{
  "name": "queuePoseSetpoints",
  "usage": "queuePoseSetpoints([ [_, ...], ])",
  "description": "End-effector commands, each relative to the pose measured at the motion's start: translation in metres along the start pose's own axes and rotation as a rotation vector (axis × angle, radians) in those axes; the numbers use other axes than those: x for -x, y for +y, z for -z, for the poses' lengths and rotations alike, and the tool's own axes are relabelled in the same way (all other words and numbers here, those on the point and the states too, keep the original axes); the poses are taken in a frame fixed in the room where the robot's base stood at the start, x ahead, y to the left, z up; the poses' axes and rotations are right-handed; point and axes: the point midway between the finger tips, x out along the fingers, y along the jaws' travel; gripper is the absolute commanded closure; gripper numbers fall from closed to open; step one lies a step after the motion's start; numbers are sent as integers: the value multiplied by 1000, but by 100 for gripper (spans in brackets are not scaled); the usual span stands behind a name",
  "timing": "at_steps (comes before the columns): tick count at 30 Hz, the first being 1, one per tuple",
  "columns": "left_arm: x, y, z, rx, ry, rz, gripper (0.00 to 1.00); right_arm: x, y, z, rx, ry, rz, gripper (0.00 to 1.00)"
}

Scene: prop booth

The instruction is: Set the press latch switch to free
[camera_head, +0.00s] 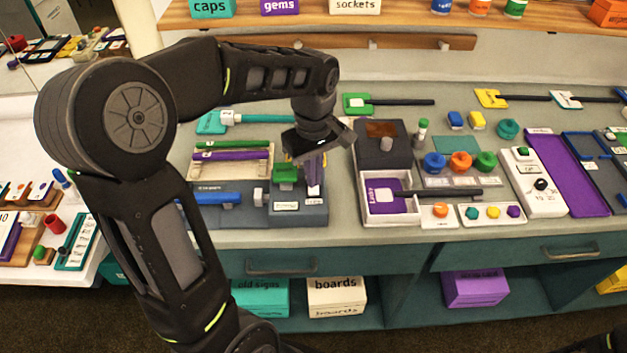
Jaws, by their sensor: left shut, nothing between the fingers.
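The press (290,218) is a grey unit on the counter, left of centre, with a green block (286,174) on top and small white labels on its front. The labels are too small to read, so I cannot tell the latch switch's setting. My left gripper (314,186) points down over the right part of the press, just right of the green block. It is shut and empty. Its wrist and fingers hide part of the press, and I cannot tell whether the tips touch it. My right gripper is out of view.
A blue-handled tool (212,198) lies left of the press, with a rack of green and purple bars (232,156) behind it. A white tray with a purple inset (380,214) stands to the right. Bare counter separates them. A shelf (400,16) runs above.

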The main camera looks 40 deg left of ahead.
Motion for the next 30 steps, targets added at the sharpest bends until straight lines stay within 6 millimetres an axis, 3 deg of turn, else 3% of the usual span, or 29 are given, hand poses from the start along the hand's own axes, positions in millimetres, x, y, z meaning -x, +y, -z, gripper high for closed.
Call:
queuePoseSetpoints([
  [15, 46, 0, 0, 0, 0, -1, 100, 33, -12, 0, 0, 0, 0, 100],
  [30, 47, 0, 0, 0, 0, 0, 100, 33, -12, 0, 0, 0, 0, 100],
])
